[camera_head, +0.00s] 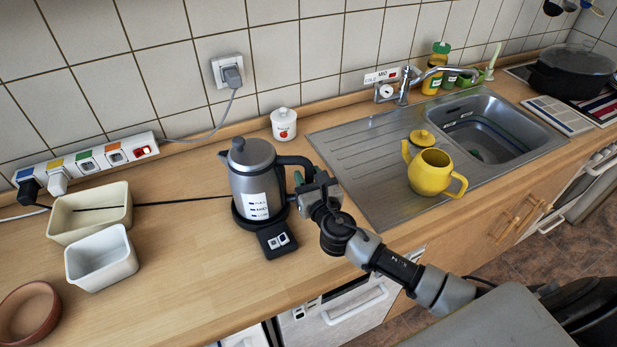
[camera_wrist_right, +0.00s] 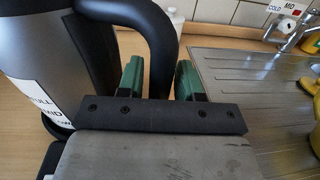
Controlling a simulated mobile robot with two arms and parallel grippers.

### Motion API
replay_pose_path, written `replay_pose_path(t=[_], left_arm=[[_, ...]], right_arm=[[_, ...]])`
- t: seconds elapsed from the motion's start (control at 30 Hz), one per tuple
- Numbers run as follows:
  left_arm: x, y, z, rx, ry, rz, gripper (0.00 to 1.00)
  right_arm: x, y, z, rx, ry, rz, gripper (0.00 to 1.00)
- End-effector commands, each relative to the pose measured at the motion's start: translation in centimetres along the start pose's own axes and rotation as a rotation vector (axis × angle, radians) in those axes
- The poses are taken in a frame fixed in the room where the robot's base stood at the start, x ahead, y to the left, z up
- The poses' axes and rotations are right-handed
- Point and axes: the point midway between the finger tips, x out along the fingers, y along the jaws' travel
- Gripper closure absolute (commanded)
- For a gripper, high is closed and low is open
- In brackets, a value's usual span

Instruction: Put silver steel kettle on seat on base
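The silver steel kettle (camera_head: 255,168) stands upright at the middle of the wooden counter, with a black lid knob, black handle and white label. Its bottom is over the black base (camera_head: 272,242) and looks seated in the base's ring, though I cannot see all of the contact. My right gripper (camera_head: 304,182) is at the handle on the kettle's right side. In the right wrist view its green fingers (camera_wrist_right: 160,80) lie on either side of the black handle (camera_wrist_right: 160,40), close against it, with the kettle body (camera_wrist_right: 40,60) to the left. My left gripper is not in view.
A white lidded jar (camera_head: 284,126) stands behind the kettle. Two pale bins (camera_head: 100,262) and a brown bowl (camera_head: 28,312) are at the left. A yellow pot (camera_head: 430,172) stands on the steel sink's drainboard (camera_head: 350,150). A black cord runs across the counter behind the kettle.

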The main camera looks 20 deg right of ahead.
Motion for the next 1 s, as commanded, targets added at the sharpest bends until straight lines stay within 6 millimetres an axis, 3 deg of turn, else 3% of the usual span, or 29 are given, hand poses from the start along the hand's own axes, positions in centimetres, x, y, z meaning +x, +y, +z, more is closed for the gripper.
replay_pose_path(t=[0.1,0.47,0.8,1.0], left_arm=[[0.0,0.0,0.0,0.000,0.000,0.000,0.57],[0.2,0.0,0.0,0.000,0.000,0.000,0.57],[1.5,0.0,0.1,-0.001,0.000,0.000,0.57],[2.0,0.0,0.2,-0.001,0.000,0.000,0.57]], right_arm=[[0.0,0.0,-0.1,-0.001,0.002,0.000,0.49],[-0.8,0.0,-0.4,-0.005,0.006,0.001,0.49],[-7.3,0.0,-0.5,-0.003,0.005,0.002,0.49],[-10.1,0.0,-0.3,-0.002,0.004,0.001,0.49]])
